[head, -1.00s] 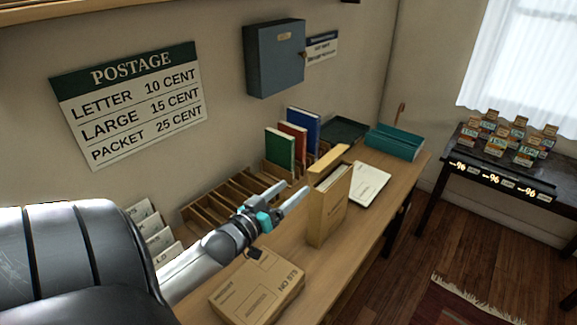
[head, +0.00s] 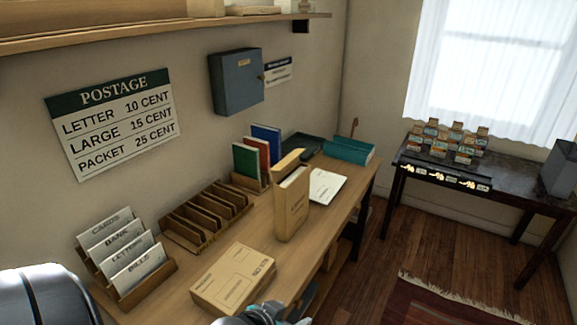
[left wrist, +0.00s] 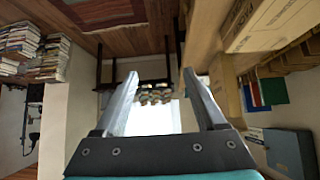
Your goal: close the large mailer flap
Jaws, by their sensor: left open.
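The large mailer (head: 291,208) is a tan packet standing upright on the desk, with something pale showing in its open top. Its flap (head: 288,160) stands up at the back of the opening and is not folded over it. My left gripper (head: 283,314) shows only in part at the bottom edge of the head view, in front of and below the mailer, apart from it. In the left wrist view the left gripper (left wrist: 160,103) is open with nothing between its fingers. A tan upright shape beside the right finger there looks like the mailer (left wrist: 226,85). My right gripper is not in view.
A flat parcel (head: 235,279) lies on the desk (head: 205,257) near the gripper. A letter sorter (head: 125,262), an empty wooden rack (head: 207,213) and several upright books (head: 252,157) line the wall side.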

